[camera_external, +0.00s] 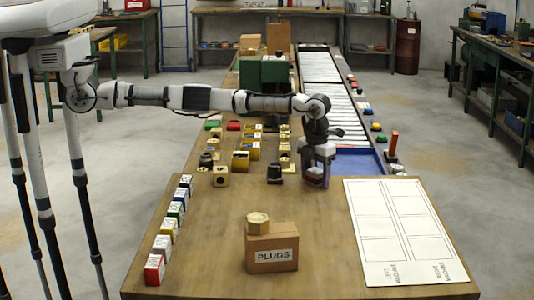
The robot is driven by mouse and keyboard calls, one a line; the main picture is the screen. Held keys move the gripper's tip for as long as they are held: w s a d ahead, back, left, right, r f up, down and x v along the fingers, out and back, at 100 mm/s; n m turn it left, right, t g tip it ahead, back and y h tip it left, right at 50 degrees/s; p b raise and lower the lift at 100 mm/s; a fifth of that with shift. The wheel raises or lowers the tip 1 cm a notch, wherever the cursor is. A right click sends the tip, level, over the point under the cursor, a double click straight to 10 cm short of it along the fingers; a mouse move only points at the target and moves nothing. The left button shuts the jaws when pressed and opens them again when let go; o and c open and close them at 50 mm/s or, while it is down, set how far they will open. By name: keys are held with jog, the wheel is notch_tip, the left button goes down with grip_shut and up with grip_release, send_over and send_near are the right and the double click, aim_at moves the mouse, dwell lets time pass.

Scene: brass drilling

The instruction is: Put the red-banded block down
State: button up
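My gripper (315,180) points down over the right side of the wooden table, just left of the blue tray. A small block with a pale top and a reddish band (315,171) shows between its fingers, and I take it as the red-banded block. The fingers hide much of it. The gap between the block and the table is too small to tell. A board with printed boxes (395,225) lies flat at the front right, with no blocks on it. Its lettering at the near end seems to read left machine and right machine.
A row of blocks with coloured sides, including a red one (154,269), lines the left edge. A carton marked PLUGS (272,250) carries a brass hexagonal piece (258,220). A dark fitting (274,174) stands left of my gripper. Brass parts (221,177) stand farther left. The blue tray (362,161) is behind the board.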

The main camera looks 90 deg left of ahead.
aim_at(316, 170)
notch_tip(316, 170, up, 12)
jog(key=b, duration=0.2)
jog(key=shift+r, duration=0.15)
dwell(0.4)
